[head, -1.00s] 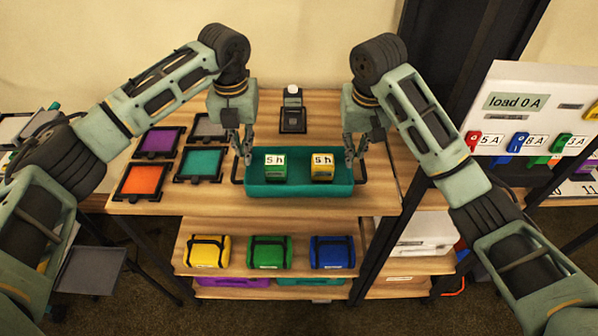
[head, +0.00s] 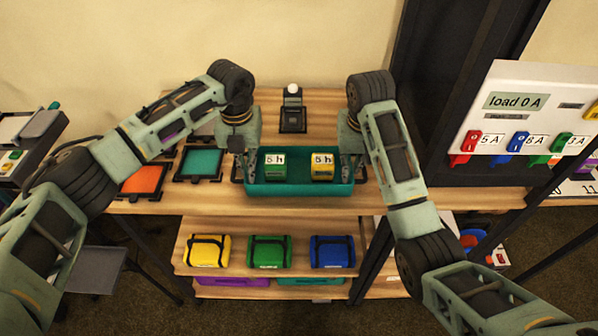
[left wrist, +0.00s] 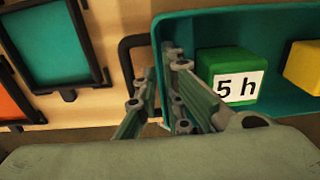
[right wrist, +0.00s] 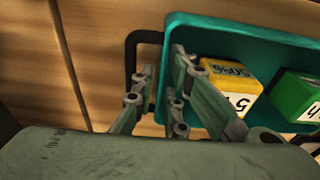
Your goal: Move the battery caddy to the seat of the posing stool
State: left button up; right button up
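The battery caddy is a teal open tray (head: 300,189) with dark handles at its two ends, on the wooden table. It holds a green block (head: 276,167) and a yellow block (head: 322,167). My left gripper (head: 252,172) is at its left end; in the left wrist view its fingers (left wrist: 160,75) are apart beside the dark handle (left wrist: 126,60), near the end wall. My right gripper (head: 350,170) is at the right end; its fingers (right wrist: 160,80) are also apart beside the handle (right wrist: 131,55). Whether either touches is unclear. A flat grey seat-like surface (head: 92,270) shows low at left, possibly the posing stool.
Teal (head: 199,162) and orange (head: 142,180) framed panels lie left of the caddy. A small dark stand (head: 292,118) is behind it. The shelf below holds yellow (head: 207,250), green (head: 270,251) and blue (head: 332,251) cases. A dark post and a load panel (head: 530,115) stand at right.

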pick_arm(q)
jog(key=shift+c, duration=0.4)
pick_arm(e)
jog(key=shift+c, duration=0.2)
pick_arm(q)
grip_shut()
pick_arm(e)
grip_shut()
pick_arm(q)
jog(key=shift+w+r, duration=0.1)
jog(key=shift+r, duration=0.05)
pick_arm(e)
jog(key=shift+w+r, duration=0.15)
